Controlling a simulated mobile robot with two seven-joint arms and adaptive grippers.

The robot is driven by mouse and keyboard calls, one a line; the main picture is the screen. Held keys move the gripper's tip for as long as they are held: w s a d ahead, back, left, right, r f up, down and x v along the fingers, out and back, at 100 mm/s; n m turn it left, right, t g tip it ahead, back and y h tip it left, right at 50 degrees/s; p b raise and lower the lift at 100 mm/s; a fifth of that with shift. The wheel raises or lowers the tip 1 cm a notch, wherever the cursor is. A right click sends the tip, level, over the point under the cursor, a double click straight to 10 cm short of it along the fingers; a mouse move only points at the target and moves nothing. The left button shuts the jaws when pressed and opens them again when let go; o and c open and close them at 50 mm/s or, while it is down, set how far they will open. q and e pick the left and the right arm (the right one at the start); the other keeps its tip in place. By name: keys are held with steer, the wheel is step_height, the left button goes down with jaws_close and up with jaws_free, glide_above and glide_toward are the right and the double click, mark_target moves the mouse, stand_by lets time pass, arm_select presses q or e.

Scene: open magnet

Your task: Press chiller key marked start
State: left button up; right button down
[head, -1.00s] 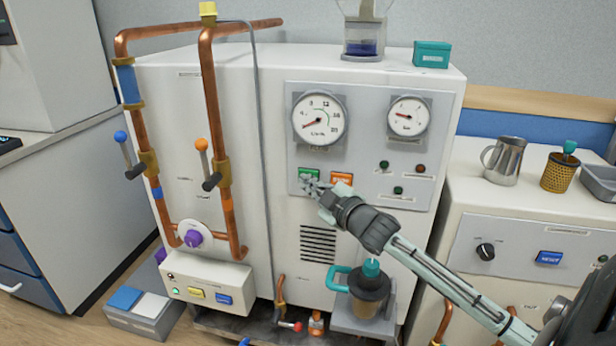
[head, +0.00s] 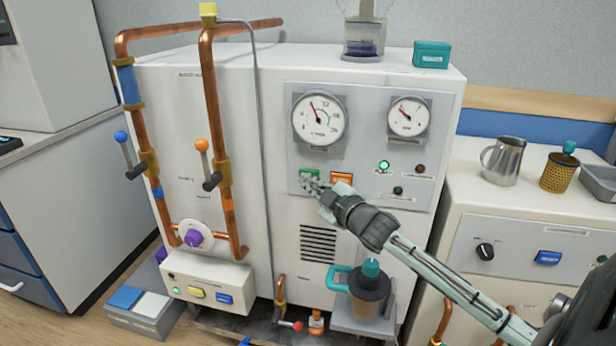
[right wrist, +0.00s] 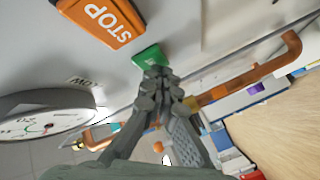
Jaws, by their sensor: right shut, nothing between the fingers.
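The chiller panel (head: 360,112) is grey, on the front of the white cabinet. Its green key (head: 309,174) sits beside the orange key (head: 341,179). In the right wrist view the orange key (right wrist: 101,20) reads STOP; the green key (right wrist: 149,57) is partly hidden by my fingers, so its marking cannot be read. My right gripper (head: 312,184) is shut and empty, its fingertips at the green key and seemingly touching it. It also shows in the right wrist view (right wrist: 156,76). A green lamp (head: 383,165) on the panel is lit. My left gripper is not in view.
Two round gauges, a larger one (head: 319,118) and a smaller one (head: 409,116), sit above the keys. Copper pipes (head: 213,110) with valves stand to the left. A lidded jug (head: 369,285) stands below my right arm.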

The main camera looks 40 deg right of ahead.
steer(key=shift+s+a+p, duration=0.3)
steer(key=shift+s+a, duration=0.2)
steer(key=shift+a, duration=0.05)
steer(key=s+a+p, duration=0.1)
steer(key=s+a, duration=0.2)
steer(key=shift+s+a+p, duration=0.1)
steer(key=shift+a+p, duration=0.3)
steer(key=shift+s+f, duration=0.1)
steer(key=shift+f, duration=0.05)
stand_by(0.8)
